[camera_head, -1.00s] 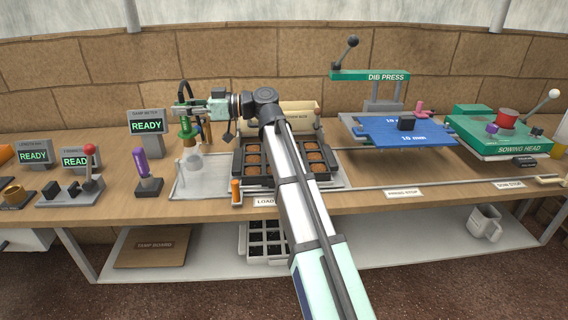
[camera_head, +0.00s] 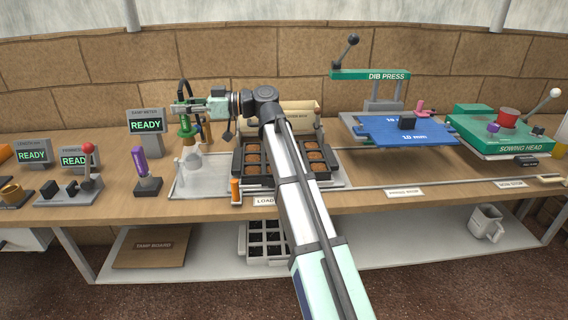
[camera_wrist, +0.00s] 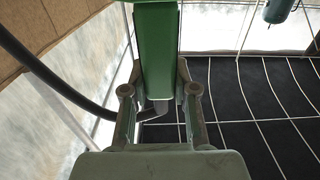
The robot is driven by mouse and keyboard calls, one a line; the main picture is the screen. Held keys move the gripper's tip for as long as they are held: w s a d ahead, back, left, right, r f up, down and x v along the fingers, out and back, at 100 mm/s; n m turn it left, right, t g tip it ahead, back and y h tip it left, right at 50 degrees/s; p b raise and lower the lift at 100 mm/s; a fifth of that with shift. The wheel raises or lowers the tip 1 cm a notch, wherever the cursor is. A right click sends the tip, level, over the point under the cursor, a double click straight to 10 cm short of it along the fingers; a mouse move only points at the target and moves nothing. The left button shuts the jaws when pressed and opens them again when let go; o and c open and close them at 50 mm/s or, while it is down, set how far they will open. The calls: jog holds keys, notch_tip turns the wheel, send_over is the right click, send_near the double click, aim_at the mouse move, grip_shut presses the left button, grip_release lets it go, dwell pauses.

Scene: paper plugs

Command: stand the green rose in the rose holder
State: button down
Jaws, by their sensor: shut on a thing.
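The green rose (camera_head: 187,130) hangs below my gripper (camera_head: 186,108) at the left of the tray, above the bench. In the wrist view, my gripper (camera_wrist: 158,105) is shut on a green part (camera_wrist: 157,50) between its fingers, which I take to be the rose's body. A thin brown post (camera_head: 206,130) stands just behind the gripper.
A black plug tray (camera_head: 238,165) with brown plugs sits to the right under my arm. A damp meter (camera_head: 146,122) reading READY and a purple-handled lever (camera_head: 140,162) stand to the left.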

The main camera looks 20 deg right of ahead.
aim_at(188, 131)
jog(key=shift+f, duration=0.15)
jog(key=shift+f+b, duration=2.5)
jog(key=shift+f, duration=1)
jog(key=c, duration=0.8)
grip_release()
